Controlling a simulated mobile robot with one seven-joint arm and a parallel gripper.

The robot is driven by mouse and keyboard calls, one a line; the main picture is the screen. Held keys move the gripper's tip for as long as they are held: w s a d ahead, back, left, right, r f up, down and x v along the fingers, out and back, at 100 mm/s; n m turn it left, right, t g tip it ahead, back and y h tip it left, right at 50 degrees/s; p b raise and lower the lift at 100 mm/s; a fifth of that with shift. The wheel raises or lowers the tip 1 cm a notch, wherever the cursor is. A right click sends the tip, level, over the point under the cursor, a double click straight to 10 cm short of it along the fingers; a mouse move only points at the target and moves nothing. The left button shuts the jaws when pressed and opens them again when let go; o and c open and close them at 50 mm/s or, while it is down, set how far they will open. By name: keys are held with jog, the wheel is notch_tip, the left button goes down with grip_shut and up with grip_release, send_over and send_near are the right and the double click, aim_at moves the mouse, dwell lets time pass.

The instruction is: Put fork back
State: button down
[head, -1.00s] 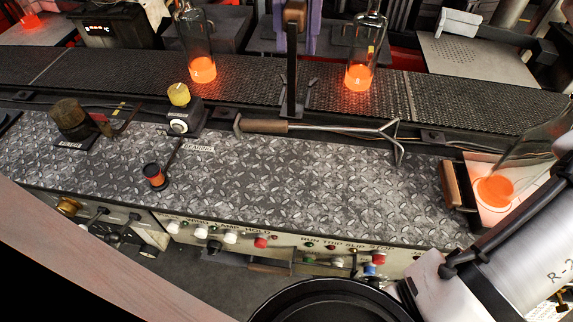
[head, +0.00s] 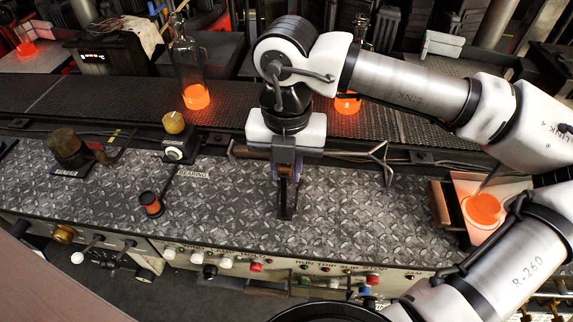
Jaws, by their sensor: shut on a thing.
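My gripper (head: 285,178) points down over the middle of the diamond-plate deck (head: 345,225), in front of the conveyor.
The conveyor (head: 120,103) carries a glowing-bottomed bottle (head: 194,75) and another behind my arm (head: 348,103). A wooden-handled box (head: 440,205) and glowing glass (head: 483,208) are right.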

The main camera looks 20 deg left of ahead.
jog(key=shift+f, duration=0.4)
jog(key=shift+f+b, duration=0.25)
jog(key=shift+b, duration=0.1)
jog(key=c, duration=1.3)
grip_release()
jog(key=shift+r, duration=0.15)
jog(key=shift+r, duration=0.1)
notch_tip(320, 180, up, 12)
jog(key=shift+r+b, duration=0.1)
jog(key=shift+b, duration=0.6)
